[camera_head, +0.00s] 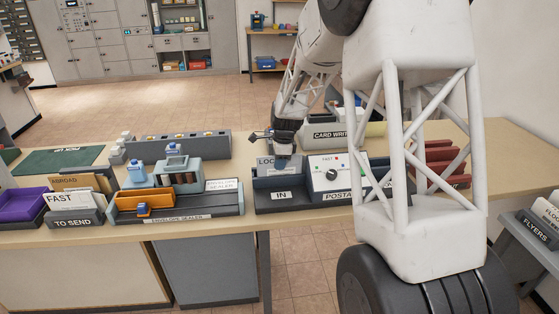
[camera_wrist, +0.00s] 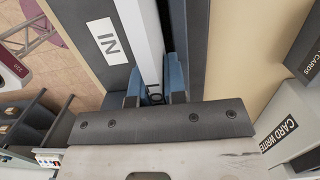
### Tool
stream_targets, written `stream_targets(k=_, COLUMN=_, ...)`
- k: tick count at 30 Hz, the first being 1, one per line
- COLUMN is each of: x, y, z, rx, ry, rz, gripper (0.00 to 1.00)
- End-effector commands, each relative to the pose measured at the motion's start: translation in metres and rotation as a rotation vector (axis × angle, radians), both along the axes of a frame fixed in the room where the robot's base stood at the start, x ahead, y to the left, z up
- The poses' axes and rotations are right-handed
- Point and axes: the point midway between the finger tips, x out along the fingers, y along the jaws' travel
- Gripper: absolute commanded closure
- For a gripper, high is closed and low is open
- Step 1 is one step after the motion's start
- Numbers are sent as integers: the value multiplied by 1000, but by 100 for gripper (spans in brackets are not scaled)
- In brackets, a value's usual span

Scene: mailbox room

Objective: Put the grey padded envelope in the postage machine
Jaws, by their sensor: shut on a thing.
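The grey padded envelope (camera_head: 263,163) stands upright at the IN tray (camera_head: 280,196) of the postage machine (camera_head: 325,171). Its label begins "LOC"; the rest is hidden. My gripper (camera_head: 283,153) is above the tray, shut on the envelope's upper part. In the wrist view, my gripper (camera_wrist: 157,97) has blue fingers on both sides of a narrow pale strip, which looks like the envelope. The strip lies beside the IN label (camera_wrist: 108,41). I cannot tell whether the envelope's lower edge touches the tray floor.
The envelope sealer (camera_head: 180,205) stands left of the machine. Left of it are a TO SEND holder (camera_head: 75,215) and a purple tray (camera_head: 22,205). A card writer (camera_head: 335,133) stands behind the machine. Red racks (camera_head: 445,165) are at the right. Bare table lies between sealer and machine.

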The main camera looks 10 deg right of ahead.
Motion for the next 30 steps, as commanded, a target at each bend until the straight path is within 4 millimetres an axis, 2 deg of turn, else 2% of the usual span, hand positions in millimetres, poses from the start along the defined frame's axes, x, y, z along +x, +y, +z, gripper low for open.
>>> stream_targets(k=8, x=0, y=0, z=-1, rx=0, ry=-1, rz=0, gripper=100)
stream_targets(k=9, x=0, y=0, z=-1, rx=0, ry=-1, rz=0, gripper=85)
stream_targets(k=14, x=0, y=0, z=0, rx=0, ry=-1, rz=0, gripper=60)
stream_targets(k=15, x=0, y=0, z=0, rx=0, ry=-1, rz=0, gripper=58)
stream_targets(k=25, x=0, y=0, z=1, rx=0, ry=-1, rz=0, gripper=58)
stream_targets(k=30, x=0, y=0, z=7, rx=0, ry=-2, rz=0, gripper=58)
